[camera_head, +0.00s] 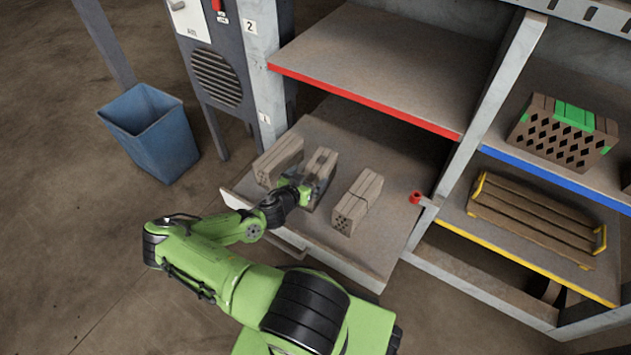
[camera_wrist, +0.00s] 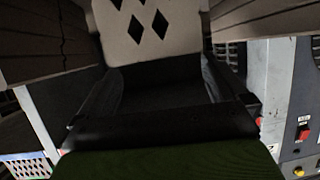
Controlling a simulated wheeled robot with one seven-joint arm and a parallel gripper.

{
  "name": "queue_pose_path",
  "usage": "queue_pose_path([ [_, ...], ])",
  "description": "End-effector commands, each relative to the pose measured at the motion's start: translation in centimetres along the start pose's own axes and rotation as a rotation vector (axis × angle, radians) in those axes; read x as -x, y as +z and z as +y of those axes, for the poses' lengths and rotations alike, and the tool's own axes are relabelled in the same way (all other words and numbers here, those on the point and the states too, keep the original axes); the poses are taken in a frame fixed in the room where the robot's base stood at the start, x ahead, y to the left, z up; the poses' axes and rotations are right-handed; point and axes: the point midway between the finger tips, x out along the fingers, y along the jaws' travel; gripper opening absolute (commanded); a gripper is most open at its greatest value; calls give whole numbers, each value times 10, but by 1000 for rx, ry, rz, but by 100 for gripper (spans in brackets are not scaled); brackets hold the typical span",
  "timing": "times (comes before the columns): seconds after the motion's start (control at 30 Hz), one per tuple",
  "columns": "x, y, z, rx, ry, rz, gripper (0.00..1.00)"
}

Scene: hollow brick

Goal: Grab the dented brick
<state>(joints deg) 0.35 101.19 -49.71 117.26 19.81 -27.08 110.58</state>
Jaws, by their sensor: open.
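Three hollow bricks lie side by side on the low pull-out shelf: a left brick (camera_head: 278,162), a middle brick (camera_head: 322,160) and a right brick (camera_head: 357,203). The right one has a thin dark line across it. My gripper (camera_head: 312,185) is open at the near end of the middle brick and hides that end. In the wrist view my gripper (camera_wrist: 160,88) faces the middle brick's end (camera_wrist: 150,28) with its diamond holes. I cannot tell whether the fingers touch it. No clear dent shows on any brick.
The low shelf (camera_head: 375,245) has bare room to the right of the bricks. A red-edged shelf (camera_head: 370,60) hangs above its rear. A blue bin (camera_head: 150,135) stands on the floor at left.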

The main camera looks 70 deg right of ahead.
Motion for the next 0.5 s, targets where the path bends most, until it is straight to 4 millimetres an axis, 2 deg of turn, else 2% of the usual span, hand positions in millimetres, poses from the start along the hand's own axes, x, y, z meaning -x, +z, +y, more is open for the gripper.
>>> queue_pose_path([
  [0.3, -51, 4, -2, 0, 0, 1, 100],
  [0.5, -54, 2, -3, 1, 0, 0, 100],
])
